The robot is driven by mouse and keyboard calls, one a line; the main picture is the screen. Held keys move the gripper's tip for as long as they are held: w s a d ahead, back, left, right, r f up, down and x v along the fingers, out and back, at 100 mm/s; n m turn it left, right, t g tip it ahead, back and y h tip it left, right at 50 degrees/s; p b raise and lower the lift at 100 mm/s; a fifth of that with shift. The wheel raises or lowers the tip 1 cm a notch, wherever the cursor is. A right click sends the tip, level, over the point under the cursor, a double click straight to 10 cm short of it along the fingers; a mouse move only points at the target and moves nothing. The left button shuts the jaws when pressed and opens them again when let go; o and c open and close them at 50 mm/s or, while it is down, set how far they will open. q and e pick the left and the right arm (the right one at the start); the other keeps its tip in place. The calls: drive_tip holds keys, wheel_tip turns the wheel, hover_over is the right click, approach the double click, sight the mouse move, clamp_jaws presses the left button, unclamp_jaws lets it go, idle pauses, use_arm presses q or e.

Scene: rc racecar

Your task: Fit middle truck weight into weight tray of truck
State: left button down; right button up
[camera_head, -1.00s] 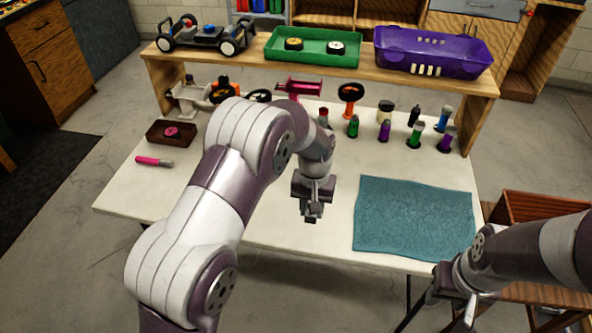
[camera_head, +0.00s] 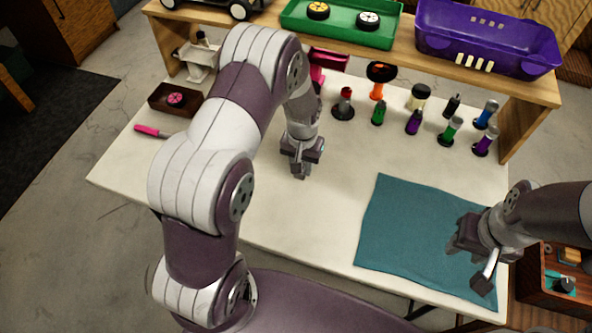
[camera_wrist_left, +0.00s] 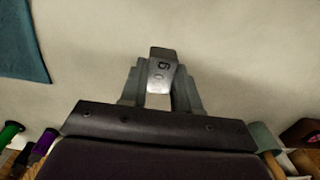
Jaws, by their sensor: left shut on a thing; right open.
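My left gripper (camera_head: 298,168) is above the white table, left of the teal mat. In the left wrist view it is shut on a small grey metal block, the truck weight (camera_wrist_left: 161,70), with a dark mark on its face. The weight cannot be made out in the head view. A dark wheeled truck chassis (camera_head: 238,10) stands on the wooden shelf at the top left, mostly cut off by the picture edge; its weight tray is not in view. My right gripper (camera_head: 474,264) is open and empty over the mat's right side.
The teal mat (camera_head: 395,225) lies at the table's right. Several bottles (camera_head: 413,122) stand under the shelf, beside a green tray (camera_head: 340,28) and purple bin (camera_head: 490,42) above. A brown box (camera_head: 160,98) and pink-handled tool (camera_head: 150,131) lie left. The table's middle front is clear.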

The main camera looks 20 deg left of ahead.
sight(295, 183)
use_arm(q)
drive_tip(key=f, duration=0.1)
drive_tip(key=a+f, duration=0.1)
drive_tip(key=f, duration=0.2)
drive_tip(key=shift+s+a+f, duration=0.25)
drive_tip(key=shift+s, duration=0.1)
drive_tip(key=shift+w+f, duration=0.15)
drive_tip(key=shift+f, duration=0.25)
drive_tip(key=c, duration=0.8)
unclamp_jaws()
drive_tip(key=shift+f, duration=0.1)
